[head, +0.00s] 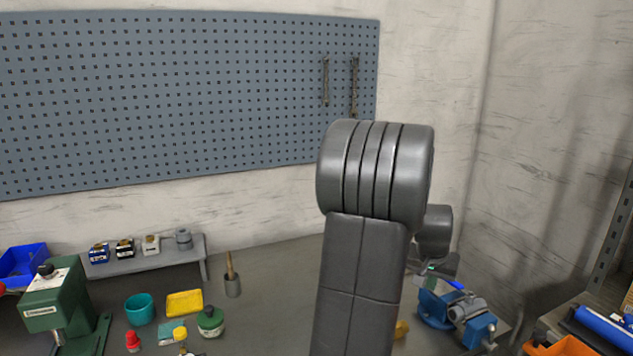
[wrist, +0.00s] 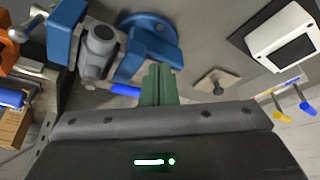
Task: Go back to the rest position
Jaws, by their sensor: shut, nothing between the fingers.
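My gripper (wrist: 158,72) shows in the wrist view as two green fingers side by side, pressed together with nothing between them. Its dark body with a small green light fills the bottom of that view. The fingers point toward a blue vise (wrist: 150,38), which appears just beyond them; I cannot tell the exact gap. In the head view my grey arm stands upright right of centre and hides most of the gripper. The vise (head: 436,309) shows there to the right of the arm, on the bench.
A grey riser (head: 150,259) carries small boxes. A pegboard (head: 190,95) hangs behind.

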